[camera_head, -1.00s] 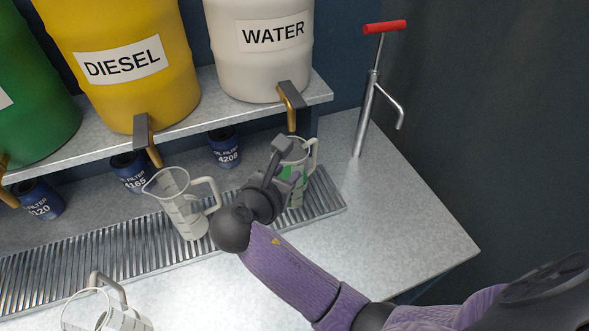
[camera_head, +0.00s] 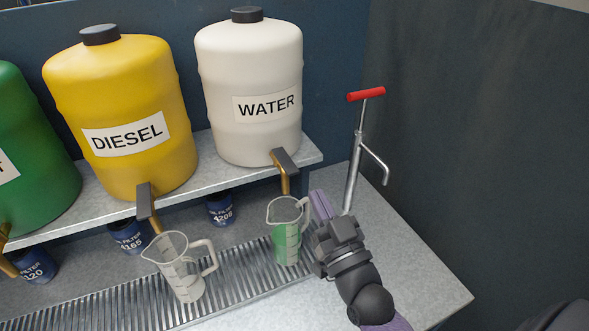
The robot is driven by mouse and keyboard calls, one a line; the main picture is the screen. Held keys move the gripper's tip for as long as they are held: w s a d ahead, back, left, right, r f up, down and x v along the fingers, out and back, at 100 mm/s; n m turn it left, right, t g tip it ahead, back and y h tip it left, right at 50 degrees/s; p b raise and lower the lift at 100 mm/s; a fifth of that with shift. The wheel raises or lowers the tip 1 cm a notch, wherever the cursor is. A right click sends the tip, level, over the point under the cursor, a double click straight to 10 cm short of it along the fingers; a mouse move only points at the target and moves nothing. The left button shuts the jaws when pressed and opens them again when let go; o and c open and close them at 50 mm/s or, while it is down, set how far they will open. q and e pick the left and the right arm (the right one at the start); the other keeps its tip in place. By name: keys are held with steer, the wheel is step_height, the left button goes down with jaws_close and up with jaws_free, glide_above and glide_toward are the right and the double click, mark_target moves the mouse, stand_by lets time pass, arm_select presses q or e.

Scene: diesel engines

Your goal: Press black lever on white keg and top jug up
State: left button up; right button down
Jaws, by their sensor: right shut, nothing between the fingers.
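The white keg (camera_head: 250,60) labelled WATER stands on the shelf. Its tap has a black lever (camera_head: 286,162) above a brass spout. A clear jug (camera_head: 287,232) with green liquid in its lower part stands upright on the drain grate below that tap. My right gripper (camera_head: 320,205) is shut and empty, just right of the jug, its fingers pointing up and away. I cannot tell whether it touches the jug. The lever is above and left of the fingers, apart from them. My left gripper is not in view.
A second, empty-looking jug (camera_head: 182,268) stands on the grate (camera_head: 120,300) below the yellow DIESEL keg (camera_head: 120,95). A green keg (camera_head: 35,150) is at the left. A hand pump with a red handle (camera_head: 366,94) rises behind my right gripper. Blue oil filters (camera_head: 220,208) sit under the shelf.

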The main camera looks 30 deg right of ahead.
mark_target(292, 173)
steer(key=w, duration=0.9)
steer(key=shift+w+d+f, duration=0.2)
steer(key=shift+w+f, duration=0.05)
steer(key=shift+f, duration=0.1)
step_height(292, 173, down, 4)
steer(key=t+b, duration=0.1)
steer(key=b, duration=0.3)
steer(key=t+b, duration=0.2)
steer(key=b, duration=0.3)
steer(key=shift+r, duration=0.25)
steer(key=shift+r+p, duration=0.4)
steer(key=shift+r, duration=0.05)
